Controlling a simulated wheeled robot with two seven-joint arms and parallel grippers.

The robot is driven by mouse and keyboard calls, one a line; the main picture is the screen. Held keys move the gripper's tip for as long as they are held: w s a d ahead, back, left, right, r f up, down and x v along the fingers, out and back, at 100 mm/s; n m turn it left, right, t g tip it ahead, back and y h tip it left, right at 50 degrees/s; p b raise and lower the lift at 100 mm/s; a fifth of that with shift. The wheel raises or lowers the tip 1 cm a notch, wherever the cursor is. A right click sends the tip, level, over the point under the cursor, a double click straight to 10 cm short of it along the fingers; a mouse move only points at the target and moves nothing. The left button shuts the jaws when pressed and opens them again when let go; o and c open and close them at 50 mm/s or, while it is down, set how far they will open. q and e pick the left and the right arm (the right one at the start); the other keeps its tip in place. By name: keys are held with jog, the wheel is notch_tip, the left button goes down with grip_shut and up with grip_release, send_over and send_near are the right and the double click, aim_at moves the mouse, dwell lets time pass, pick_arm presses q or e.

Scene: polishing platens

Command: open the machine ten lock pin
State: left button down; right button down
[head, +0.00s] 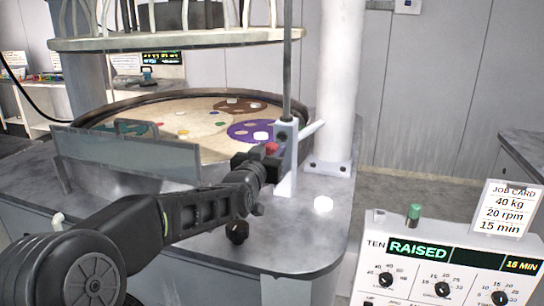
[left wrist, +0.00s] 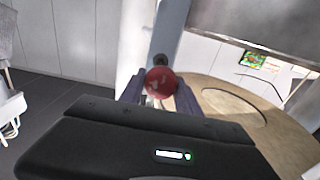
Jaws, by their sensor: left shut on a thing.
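The lock pin's red knob (head: 271,149) sits at the white upright bracket (head: 287,178) beside the round platen. In the left wrist view the red knob (left wrist: 160,81) lies between the two fingers, with a dark stem behind it. My left gripper (head: 262,160) reaches in from the left and is shut on the knob. The pin's far end is hidden. The machine ten panel (head: 450,262) at the lower right reads TEN and RAISED. My right gripper is in neither view.
A platen (head: 190,130) carries purple, brown and green discs, with a raised upper plate (head: 180,40) above it. A thin rod (head: 288,60) rises from the bracket. A white column (head: 340,80) stands behind. A job card (head: 507,208) stands on the panel. A splash guard (head: 125,156) fronts the platen.

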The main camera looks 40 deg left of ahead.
pick_arm(q)
jog(key=shift+f, duration=0.1)
jog(key=c, duration=1.3)
grip_release()
jog(key=o, duration=0.4)
jog(key=shift+o, duration=0.2)
jog(key=shift+s, duration=0.1)
jog(key=b+v, duration=0.2)
jog(key=v, duration=0.5)
jog(key=shift+s+d, duration=0.2)
jog(key=shift+s, duration=0.15)
